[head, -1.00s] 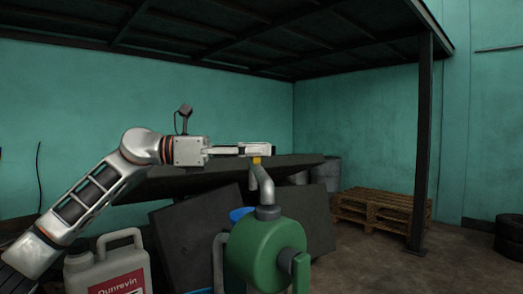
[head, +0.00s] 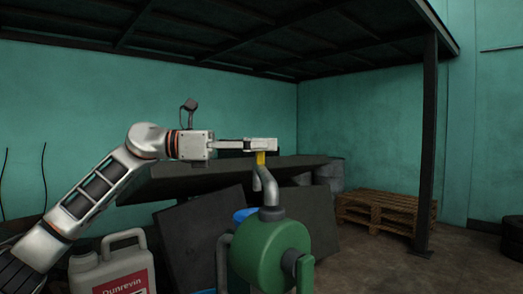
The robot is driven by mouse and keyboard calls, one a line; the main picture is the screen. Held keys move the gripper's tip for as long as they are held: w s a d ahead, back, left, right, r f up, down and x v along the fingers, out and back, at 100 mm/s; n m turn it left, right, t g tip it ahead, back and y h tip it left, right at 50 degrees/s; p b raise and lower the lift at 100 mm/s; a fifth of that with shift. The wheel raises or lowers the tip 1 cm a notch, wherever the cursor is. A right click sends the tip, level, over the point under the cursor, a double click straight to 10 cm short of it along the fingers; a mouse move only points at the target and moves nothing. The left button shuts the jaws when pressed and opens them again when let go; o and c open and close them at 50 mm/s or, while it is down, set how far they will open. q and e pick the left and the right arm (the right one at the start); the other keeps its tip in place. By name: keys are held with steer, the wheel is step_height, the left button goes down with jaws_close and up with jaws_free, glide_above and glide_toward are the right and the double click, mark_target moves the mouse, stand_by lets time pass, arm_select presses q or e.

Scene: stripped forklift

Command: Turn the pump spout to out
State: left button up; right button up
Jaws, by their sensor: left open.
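The green pump (head: 271,252) stands at the lower middle of the head view. Its grey spout (head: 267,186) rises from the top and bends up to the left, with a yellow piece (head: 260,158) at its upper end. My left gripper (head: 262,145) reaches in from the left, level, with its fingers right at the yellow piece. The gripper is open; the fingers overlap the yellow piece's top in this view, and I cannot tell whether they touch it. My right gripper is not in view.
A white jerrycan (head: 108,270) stands at the lower left. Dark panels (head: 195,235) lean behind the pump, with a blue container (head: 243,215) among them. Wooden pallets (head: 385,212) lie at the right by a dark post (head: 428,150).

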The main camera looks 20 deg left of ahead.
arm_select(q)
step_height(320, 180, up, 9)
steer(key=shift+f, duration=0.1)
stand_by(0.7)
